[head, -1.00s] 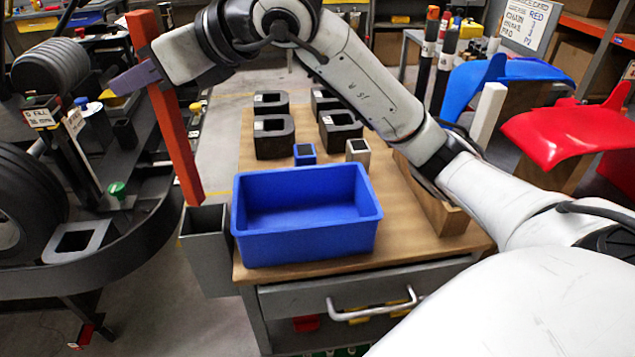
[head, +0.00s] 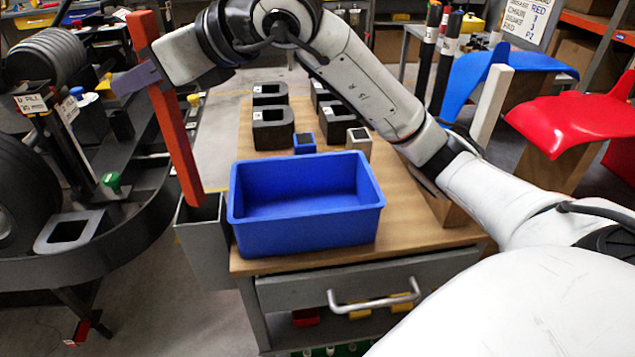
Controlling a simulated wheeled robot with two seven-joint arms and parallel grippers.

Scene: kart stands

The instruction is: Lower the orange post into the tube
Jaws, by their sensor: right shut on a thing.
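The orange post (head: 172,130) stands nearly upright, its top leaning left in the head view. My right gripper (head: 150,77) is shut on it at the upper part, with the post running well below the fingers. The grey square tube (head: 207,250) is fixed at the left side of the wooden-topped bench, with its open mouth up. The post's lower end shows at the tube's mouth, over the opening. I cannot tell whether the tip is just above the rim or slightly inside. My left gripper is out of view.
A blue bin (head: 305,232) sits on the bench (head: 420,235) just right of the tube. Several black blocks (head: 272,135) stand behind it, with a small blue block (head: 304,143). A dark kart frame (head: 130,230) lies to the left, with floor between it and the tube.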

